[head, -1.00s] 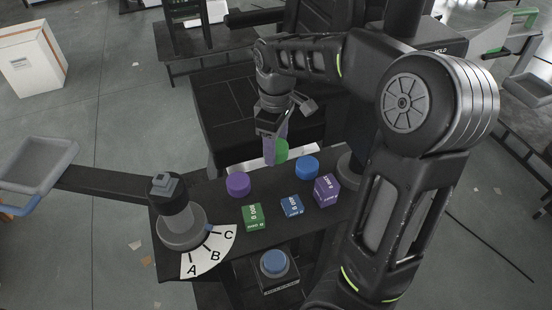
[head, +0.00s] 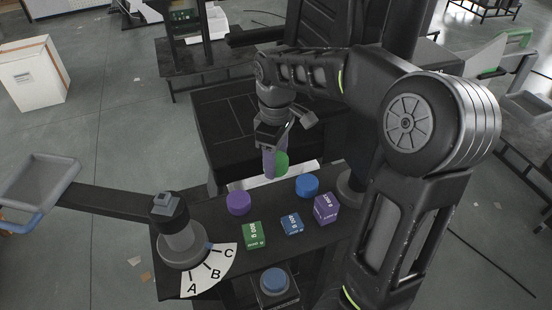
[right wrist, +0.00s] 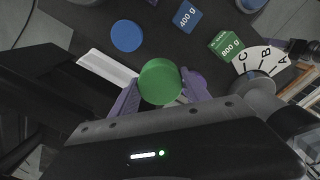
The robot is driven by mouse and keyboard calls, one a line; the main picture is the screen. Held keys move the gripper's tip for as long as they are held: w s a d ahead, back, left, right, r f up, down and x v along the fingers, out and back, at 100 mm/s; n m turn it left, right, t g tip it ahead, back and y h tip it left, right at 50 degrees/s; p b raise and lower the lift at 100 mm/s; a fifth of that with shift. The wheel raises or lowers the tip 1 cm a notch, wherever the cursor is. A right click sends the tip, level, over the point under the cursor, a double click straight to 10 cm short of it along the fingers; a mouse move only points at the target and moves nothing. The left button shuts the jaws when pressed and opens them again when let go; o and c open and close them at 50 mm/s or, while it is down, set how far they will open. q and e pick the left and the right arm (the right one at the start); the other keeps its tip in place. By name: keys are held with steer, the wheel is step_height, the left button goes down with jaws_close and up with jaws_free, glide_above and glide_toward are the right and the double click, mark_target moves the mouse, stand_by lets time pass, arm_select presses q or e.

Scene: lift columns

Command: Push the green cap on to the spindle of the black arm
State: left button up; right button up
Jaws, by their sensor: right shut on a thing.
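The green cap (head: 282,162) is held by my right gripper (head: 273,160), whose purple fingers are shut on it above the far edge of the dark table. In the right wrist view the round green cap (right wrist: 160,81) sits between both fingertips. The black arm (head: 110,195) reaches left from a grey post and carries a grey tray (head: 40,172) with a blue handle. A small dark block (head: 165,203) tops the post; I cannot clearly make out a spindle. The held cap is well to the right of the post and apart from it. My left gripper is not in view.
A purple cap (head: 238,203), a blue cap (head: 307,186) and green (head: 253,235), blue (head: 291,223) and purple (head: 326,209) weight cubes stand on the table. A white A-B-C dial (head: 212,270) lies beside the post. A blue button (head: 274,279) is at the front.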

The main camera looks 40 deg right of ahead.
steer(key=shift+r, duration=0.45)
steer(key=shift+f, duration=0.1)
steer(key=w+a+f+m, duration=0.2)
steer(key=w+a, duration=0.1)
steer(key=a, duration=0.2)
steer(key=w+a+f+m, duration=0.2)
steer(key=w+a, duration=0.1)
steer(key=a, duration=0.3)
steer(key=w+a+f+m, duration=0.1)
steer(key=w+a+f, duration=0.2)
steer(key=w+a, duration=0.1)
steer(key=shift+a+m, duration=0.4)
steer(key=shift+a, duration=0.3)
steer(key=shift+r, duration=0.1)
